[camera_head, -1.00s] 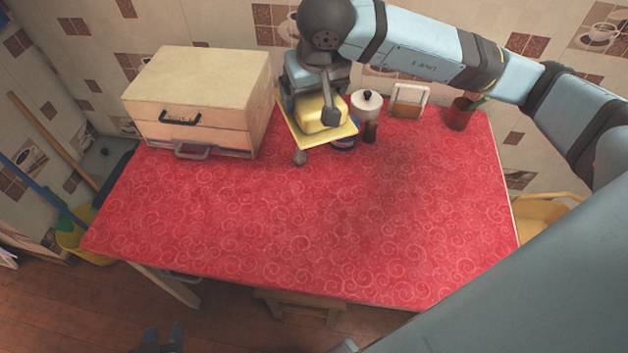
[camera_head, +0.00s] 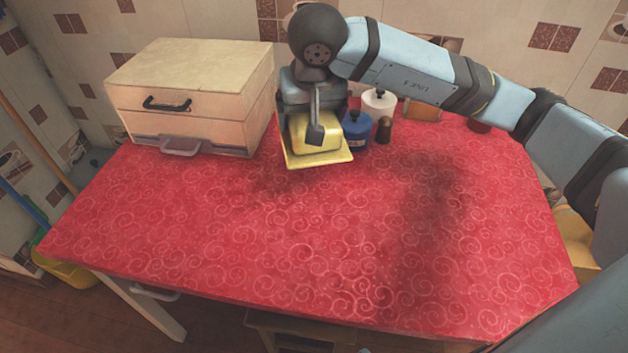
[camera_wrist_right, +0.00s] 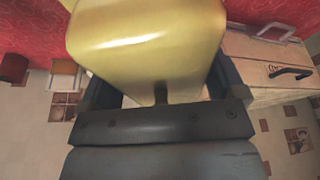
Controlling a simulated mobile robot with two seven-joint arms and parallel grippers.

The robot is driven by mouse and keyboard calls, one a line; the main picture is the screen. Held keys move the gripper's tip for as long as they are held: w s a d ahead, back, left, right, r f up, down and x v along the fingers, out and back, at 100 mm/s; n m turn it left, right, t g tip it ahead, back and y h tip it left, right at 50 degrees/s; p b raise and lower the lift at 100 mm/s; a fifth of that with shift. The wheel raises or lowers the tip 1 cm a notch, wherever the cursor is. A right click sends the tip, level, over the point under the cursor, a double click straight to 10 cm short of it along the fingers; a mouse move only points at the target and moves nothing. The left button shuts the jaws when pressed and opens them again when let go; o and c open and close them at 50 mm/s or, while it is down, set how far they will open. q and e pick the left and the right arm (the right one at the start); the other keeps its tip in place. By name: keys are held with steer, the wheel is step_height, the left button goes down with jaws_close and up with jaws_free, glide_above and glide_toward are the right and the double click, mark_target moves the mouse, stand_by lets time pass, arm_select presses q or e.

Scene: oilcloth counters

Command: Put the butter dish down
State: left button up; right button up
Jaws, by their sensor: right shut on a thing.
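The butter dish (camera_head: 318,158) is yellow, with a flat tray and a rounded lid. It is near the back of the red table, between the wooden box and the jars. My right gripper (camera_head: 315,128) is shut on its lid from above. In the right wrist view the yellow lid (camera_wrist_right: 150,40) fills the space between the fingers. The dish looks close to the tabletop; whether it touches is hard to tell. My left gripper is not in view.
A wooden bread box (camera_head: 190,95) with two handles stands at the back left. A blue jar (camera_head: 355,130), a white canister (camera_head: 378,103) and a brown shaker (camera_head: 384,130) stand right of the dish. The red tablecloth (camera_head: 300,240) in front is bare.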

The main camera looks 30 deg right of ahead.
step_height(320, 180, down, 13)
steer(key=shift+r+b, duration=0.2)
steer(key=shift+b, duration=0.75)
steer(key=shift+f, duration=0.55)
step_height(320, 180, down, 2)
steer(key=shift+f+b, duration=0.2)
steer(key=shift+b, duration=0.2)
steer(key=shift+f, duration=0.5)
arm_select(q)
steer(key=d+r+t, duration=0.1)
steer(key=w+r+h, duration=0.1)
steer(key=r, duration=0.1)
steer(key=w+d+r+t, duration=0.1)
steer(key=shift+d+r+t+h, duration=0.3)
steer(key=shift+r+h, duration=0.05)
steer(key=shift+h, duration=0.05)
arm_select(e)
steer(key=o, duration=1)
